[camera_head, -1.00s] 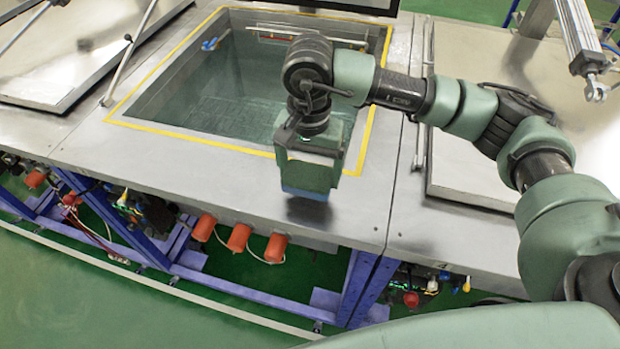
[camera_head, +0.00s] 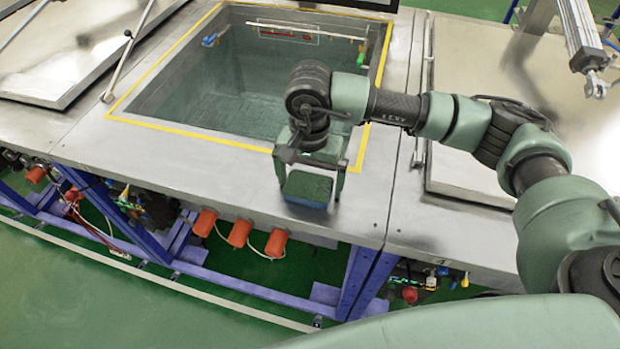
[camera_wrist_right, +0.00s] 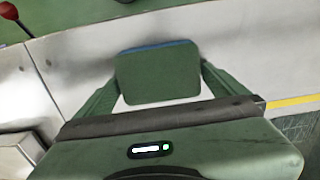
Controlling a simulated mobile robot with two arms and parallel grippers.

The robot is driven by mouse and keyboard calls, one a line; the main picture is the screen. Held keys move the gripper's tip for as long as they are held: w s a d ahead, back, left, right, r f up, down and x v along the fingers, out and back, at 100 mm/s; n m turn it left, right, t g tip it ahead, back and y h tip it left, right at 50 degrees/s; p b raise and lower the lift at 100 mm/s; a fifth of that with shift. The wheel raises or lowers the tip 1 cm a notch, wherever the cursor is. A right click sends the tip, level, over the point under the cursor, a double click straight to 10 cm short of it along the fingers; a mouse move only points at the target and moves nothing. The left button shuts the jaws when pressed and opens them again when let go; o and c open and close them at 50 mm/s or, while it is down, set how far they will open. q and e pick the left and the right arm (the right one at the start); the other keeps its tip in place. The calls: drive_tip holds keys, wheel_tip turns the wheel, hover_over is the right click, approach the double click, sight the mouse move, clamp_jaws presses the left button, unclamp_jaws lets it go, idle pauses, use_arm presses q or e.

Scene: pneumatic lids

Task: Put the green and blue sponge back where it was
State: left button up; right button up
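The green and blue sponge (camera_head: 307,187) is at the front of the metal counter, in front of the yellow-taped basin. Its green face is up, and a blue edge shows on its near side. My right gripper (camera_head: 309,180) is above it, with one finger along each side. In the right wrist view the sponge (camera_wrist_right: 157,73) sits between the two fingertips, which appear to press its sides. A thin shadow lies under it; I cannot tell whether its underside touches the counter. My left gripper is not in view.
The open basin (camera_head: 160,110) lies behind the gripper, with a white bar and a blue clip at its far wall. Metal lids flank it at left (camera_head: 70,50) and right (camera_head: 560,120). The counter front left of the sponge is clear; its front edge is close.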

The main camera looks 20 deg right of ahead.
sight(310, 180)
drive_tip(key=shift+r, duration=0.1)
drive_tip(key=shift+r+p, duration=0.2)
drive_tip(key=shift+p, duration=0.1)
wheel_tip(310, 180, up, 12)
drive_tip(key=b, duration=0.4)
drive_tip(key=shift+f, duration=0.15)
